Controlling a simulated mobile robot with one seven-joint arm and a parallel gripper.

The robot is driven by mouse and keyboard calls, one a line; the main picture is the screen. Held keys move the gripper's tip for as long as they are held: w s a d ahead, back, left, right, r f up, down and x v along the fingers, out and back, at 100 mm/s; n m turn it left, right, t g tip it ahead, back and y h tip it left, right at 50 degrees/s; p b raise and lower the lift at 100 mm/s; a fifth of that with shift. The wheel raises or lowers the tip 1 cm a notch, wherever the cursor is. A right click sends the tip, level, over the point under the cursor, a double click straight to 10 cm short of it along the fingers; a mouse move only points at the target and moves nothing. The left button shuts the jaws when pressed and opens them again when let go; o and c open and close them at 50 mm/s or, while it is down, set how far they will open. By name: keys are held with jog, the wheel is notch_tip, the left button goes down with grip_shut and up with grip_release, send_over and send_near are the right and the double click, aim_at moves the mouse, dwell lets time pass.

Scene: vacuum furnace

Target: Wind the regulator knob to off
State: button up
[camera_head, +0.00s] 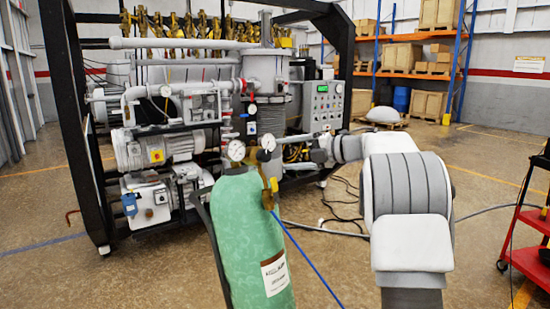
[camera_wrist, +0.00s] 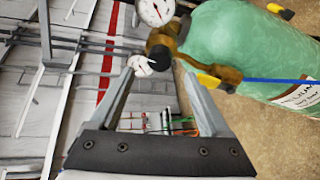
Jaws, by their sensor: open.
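A green gas cylinder (camera_head: 245,230) stands upright in the head view, with a brass regulator on top carrying two white dial gauges (camera_head: 236,150). A dark regulator knob (camera_head: 262,156) sits beside the gauges. In the wrist view the dark knob (camera_wrist: 158,57) is on the brass body, with a large gauge (camera_wrist: 155,11) and a small gauge (camera_wrist: 141,66) close by. My gripper (camera_wrist: 158,74) is open, its two fingers pointing at the regulator. The knob lies just ahead of, or between, the fingertips; contact cannot be told. In the head view my gripper (camera_head: 284,144) reaches in from the right.
A yellow valve handle (camera_head: 274,184) and a blue hose (camera_head: 310,255) are on the cylinder's right side. The vacuum furnace (camera_head: 190,120) in its black frame stands behind. A red cart (camera_head: 530,225) is at far right. Cables lie on the floor.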

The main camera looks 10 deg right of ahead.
jog(key=v, duration=1.1)
jog(key=shift+s+d+b, duration=0.15)
jog(key=shift+d+b, duration=0.1)
jog(key=shift+b, duration=0.05)
jog(key=shift+r, duration=0.15)
